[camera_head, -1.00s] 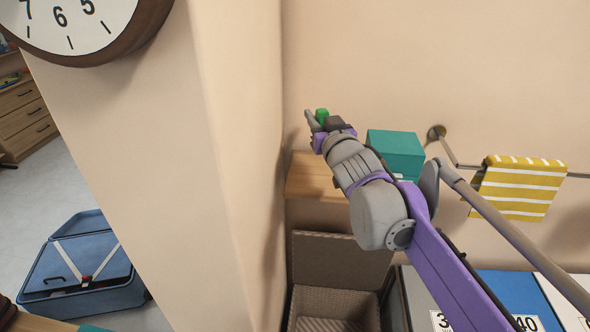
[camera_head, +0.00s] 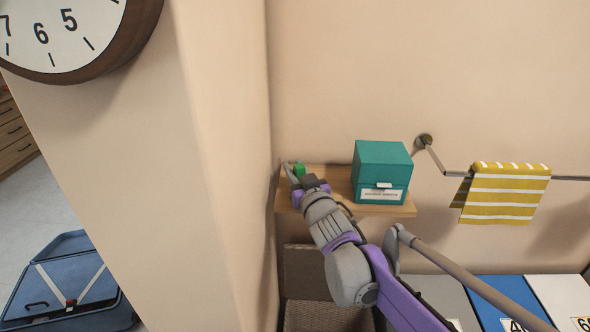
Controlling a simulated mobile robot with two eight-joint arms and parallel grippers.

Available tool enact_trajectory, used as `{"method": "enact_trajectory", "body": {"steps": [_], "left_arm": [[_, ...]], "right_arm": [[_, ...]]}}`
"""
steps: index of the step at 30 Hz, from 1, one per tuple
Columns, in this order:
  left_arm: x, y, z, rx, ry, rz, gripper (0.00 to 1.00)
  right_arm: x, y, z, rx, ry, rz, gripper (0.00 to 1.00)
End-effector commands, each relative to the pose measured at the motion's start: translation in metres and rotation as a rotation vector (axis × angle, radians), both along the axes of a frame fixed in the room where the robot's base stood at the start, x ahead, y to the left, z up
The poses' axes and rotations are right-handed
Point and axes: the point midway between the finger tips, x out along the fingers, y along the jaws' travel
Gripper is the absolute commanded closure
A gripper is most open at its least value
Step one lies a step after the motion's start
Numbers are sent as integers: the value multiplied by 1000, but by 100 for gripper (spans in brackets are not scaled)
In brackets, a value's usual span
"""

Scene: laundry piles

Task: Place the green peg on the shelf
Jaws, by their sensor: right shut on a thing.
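The green peg (camera_head: 299,170) shows as a small green block between the fingers of my right gripper (camera_head: 294,171). The gripper is shut on it at the left end of the wooden shelf (camera_head: 340,180). I cannot tell whether the peg touches the shelf top, because the gripper and wrist hide its lower part. The shelf is fixed to the back wall, and its left end is close to the wall corner. My left gripper is not in view.
A teal box (camera_head: 382,165) with a label stands on the shelf's right part. A yellow striped towel (camera_head: 507,195) hangs on a rail to the right. An open wicker basket (camera_head: 305,272) is below. The wall corner is close on the gripper's left.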

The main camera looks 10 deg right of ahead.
Motion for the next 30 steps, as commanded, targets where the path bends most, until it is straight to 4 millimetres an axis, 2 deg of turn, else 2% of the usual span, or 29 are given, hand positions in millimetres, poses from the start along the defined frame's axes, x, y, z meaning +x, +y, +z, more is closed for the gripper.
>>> {"method": "enact_trajectory", "body": {"steps": [10,11,15,26,30], "left_arm": [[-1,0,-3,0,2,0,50],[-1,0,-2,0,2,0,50],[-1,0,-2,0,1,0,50],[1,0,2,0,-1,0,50],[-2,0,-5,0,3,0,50]], "right_arm": [[0,0,-4,0,0,0,100],[0,0,-3,0,0,0,68],[0,0,-3,0,0,0,44],[0,0,3,0,-1,0,44],[-17,-3,-1,0,1,0,44]]}}
